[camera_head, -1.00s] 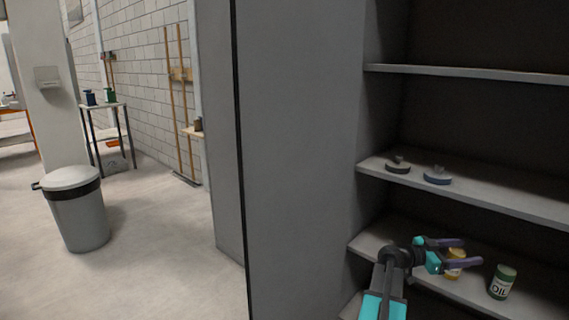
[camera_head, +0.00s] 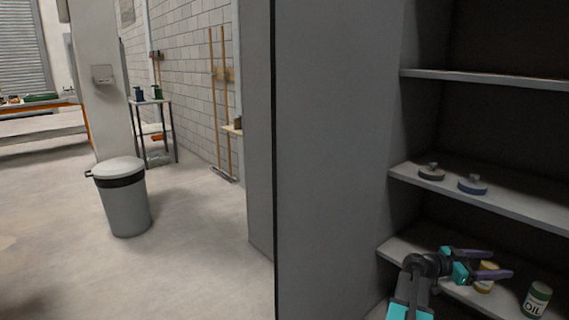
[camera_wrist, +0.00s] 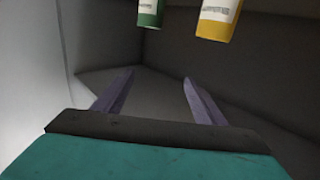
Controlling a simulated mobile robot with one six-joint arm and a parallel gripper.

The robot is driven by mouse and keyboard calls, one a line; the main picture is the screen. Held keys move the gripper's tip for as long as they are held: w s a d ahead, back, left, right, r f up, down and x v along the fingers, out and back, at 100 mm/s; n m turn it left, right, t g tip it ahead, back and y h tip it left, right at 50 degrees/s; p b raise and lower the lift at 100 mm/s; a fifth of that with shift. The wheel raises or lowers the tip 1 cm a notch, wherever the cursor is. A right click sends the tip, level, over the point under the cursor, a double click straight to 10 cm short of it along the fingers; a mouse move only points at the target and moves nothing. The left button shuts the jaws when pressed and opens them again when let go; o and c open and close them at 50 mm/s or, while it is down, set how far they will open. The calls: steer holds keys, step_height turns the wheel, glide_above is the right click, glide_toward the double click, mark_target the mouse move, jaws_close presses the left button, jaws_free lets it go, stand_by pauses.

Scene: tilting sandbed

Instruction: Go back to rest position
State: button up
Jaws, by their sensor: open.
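My gripper (camera_head: 500,264) is at the lower right of the head view, in front of the lower shelf of a grey cabinet (camera_head: 335,150). Its two purple fingers are spread apart with nothing between them; they also show in the wrist view (camera_wrist: 155,95). A yellow can (camera_head: 486,278) stands on the lower shelf, partly hidden behind the fingers. In the wrist view the green can (camera_wrist: 150,12) and the yellow can (camera_wrist: 217,18) are at the top edge, apart from the fingers.
The cabinet side wall is close to my arm's left. A grey bin (camera_head: 125,205) stands on the open floor at left. A small table (camera_head: 152,102) is behind it.

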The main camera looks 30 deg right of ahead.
steer(key=w+a+f+n+t+p, duration=0.35)
steer(key=w+a, duration=0.25)
steer(key=w, duration=0.4)
steer(key=w+a+f+n+t+p, duration=0.2)
steer(key=w+a+f+p, duration=0.15)
steer(key=w+a, duration=0.55)
steer(key=w+a+f+n+t+y+p, duration=0.1)
steer(key=w+a+f+n+p, duration=0.1)
steer(key=w+a+f+p, duration=0.45)
steer(key=w+a+f+n+t+y+p, duration=0.1)
steer(key=w+a+f+n+t+y, duration=0.15)
steer(key=a, duration=0.75)
steer(key=s+a+f+n+y+p, duration=0.1)
steer(key=s+a+f+p, duration=0.15)
steer(key=a, duration=0.45)
steer(key=s+a+f+n+g+y+p, duration=0.1)
steer(key=a+f+n, duration=0.1)
steer(key=a+f, duration=0.35)
steer(key=s+a+f+n+y+p, duration=0.1)
steer(key=a+p, duration=0.1)
steer(key=a, duration=0.6)
steer(key=s+a+f+n+g+y+p, duration=0.1)
steer(key=s+a+f+n+y, duration=0.1)
steer(key=s+a+n+y, duration=0.2)
steer(key=s+a+f+n+g+y+p, duration=0.1)
steer(key=s+a+n+y, duration=0.3)
steer(key=s+a, duration=0.7)
steer(key=shift+s+a+f+n+g, duration=0.2)
steer(key=shift+a+f+n+g, duration=0.9)
steer(key=shift+a, duration=2.75)
